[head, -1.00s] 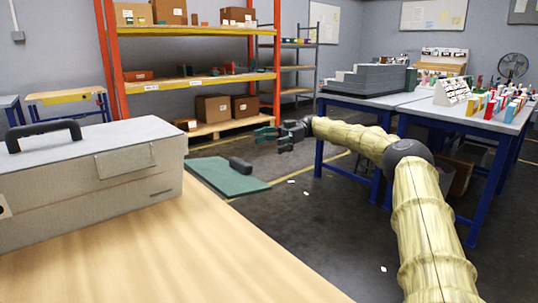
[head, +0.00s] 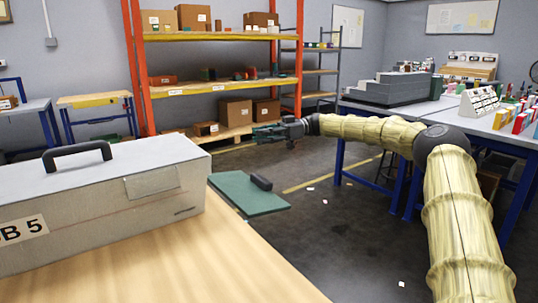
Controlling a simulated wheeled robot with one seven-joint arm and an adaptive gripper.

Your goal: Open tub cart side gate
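No tub cart or side gate can be made out for certain. A flat green panel (head: 244,193) with a black bar handle (head: 261,183) lies low beyond the wooden table's edge; what it belongs to is unclear. My gripper (head: 262,135) is at the end of my outstretched arm, above and beyond the green panel in the picture and apart from it. It points left, in front of the orange shelf rack. Its fingers are small and dark, so their opening is unclear. Nothing is seen in them.
A grey case (head: 95,205) with a black handle and a "B 5" label stands on the wooden table (head: 215,265) at left. An orange rack (head: 140,75) with boxes stands behind. A blue-legged table (head: 398,185) is at right. Dark floor (head: 320,230) lies open between.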

